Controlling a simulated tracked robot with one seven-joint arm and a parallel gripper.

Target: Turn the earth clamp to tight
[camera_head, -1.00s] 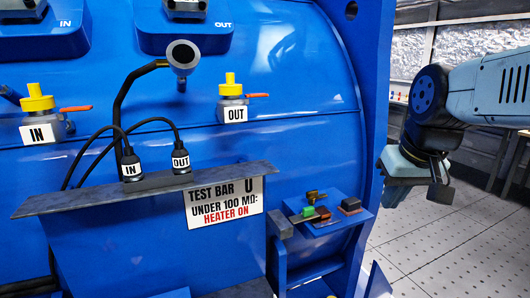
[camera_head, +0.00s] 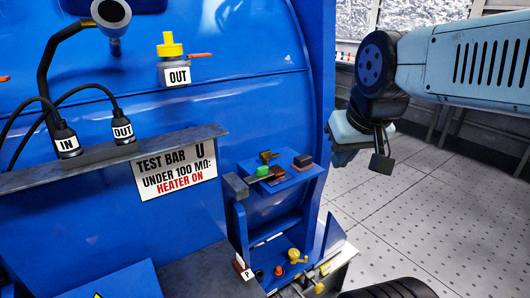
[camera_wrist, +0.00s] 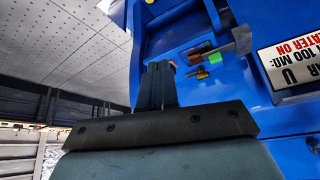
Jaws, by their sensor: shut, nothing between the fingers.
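No part in view is labelled as the earth clamp, so I cannot tell for sure which one it is. A brass T-shaped handle (camera_head: 268,156) stands on the small blue shelf (camera_head: 285,178), beside a green block (camera_head: 263,171) and a red piece (camera_head: 278,173). In the wrist view a brass part (camera_wrist: 202,73) and the green block (camera_wrist: 215,57) show right of my fingertips. My gripper (camera_wrist: 158,66) is shut and empty, apart from these parts. In the head view the arm's end hangs right of the shelf, and the fingers are hard to make out.
A dark block with an orange base (camera_head: 302,162) sits at the shelf's back right. The "TEST BAR" sign (camera_head: 176,175) hangs left. A blue upright flange stands between the shelf and open floor (camera_head: 440,200).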

